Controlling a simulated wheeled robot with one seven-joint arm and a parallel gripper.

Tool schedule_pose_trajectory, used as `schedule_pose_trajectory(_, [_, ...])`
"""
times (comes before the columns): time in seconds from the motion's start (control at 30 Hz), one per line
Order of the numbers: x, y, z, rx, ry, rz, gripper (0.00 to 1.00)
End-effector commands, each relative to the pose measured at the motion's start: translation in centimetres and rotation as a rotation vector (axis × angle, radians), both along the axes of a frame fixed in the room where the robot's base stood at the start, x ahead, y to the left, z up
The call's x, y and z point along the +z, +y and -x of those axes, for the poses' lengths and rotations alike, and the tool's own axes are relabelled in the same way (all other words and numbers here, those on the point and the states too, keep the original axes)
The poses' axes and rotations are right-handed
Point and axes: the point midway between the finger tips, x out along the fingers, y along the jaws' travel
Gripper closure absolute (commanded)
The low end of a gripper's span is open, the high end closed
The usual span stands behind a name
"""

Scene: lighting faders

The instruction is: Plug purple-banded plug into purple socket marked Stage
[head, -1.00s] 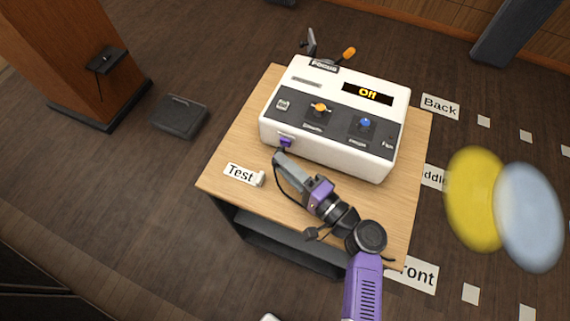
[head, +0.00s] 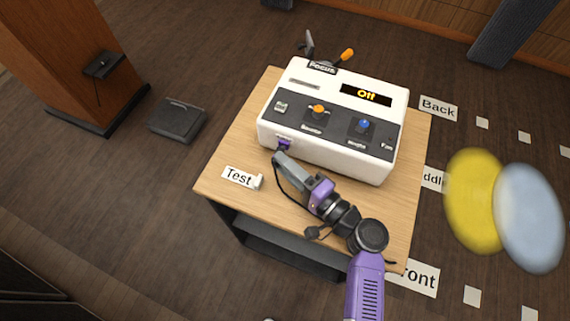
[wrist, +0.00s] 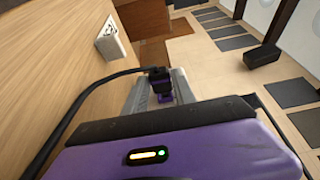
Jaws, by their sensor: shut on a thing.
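My gripper (head: 280,156) is by the front left corner of the white console (head: 325,155). In the wrist view its grey fingers are shut on a dark plug with a purple band (wrist: 162,97). A black cable runs from the plug to the left in that view. In the head view a small purple part (head: 284,143) shows at the fingertips against the console's front face. I cannot tell whether it is the plug's band or the purple socket, or whether plug and socket touch. No Stage marking can be read.
The console stands on a wooden table (head: 240,148), with an orange knob (head: 318,109), a blue knob (head: 365,125) and a display (head: 366,94) reading Off. A Test card (head: 240,177) lies left of my gripper. Blurred yellow (head: 474,200) and blue (head: 528,217) discs show at right.

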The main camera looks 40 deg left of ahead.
Motion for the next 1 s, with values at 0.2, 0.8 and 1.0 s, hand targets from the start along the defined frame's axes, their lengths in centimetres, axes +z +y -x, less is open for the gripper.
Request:
schedule_pose_trajectory(0.2, [-0.03,0.01,-0.05,0.000,0.000,0.000,1.00])
schedule_pose_trajectory(0.8, [-0.01,0.21,-0.88,0.000,0.000,0.000,1.00])
schedule_pose_trajectory(1.0, [0.01,0.21,-0.87,0.000,0.000,0.000,1.00])
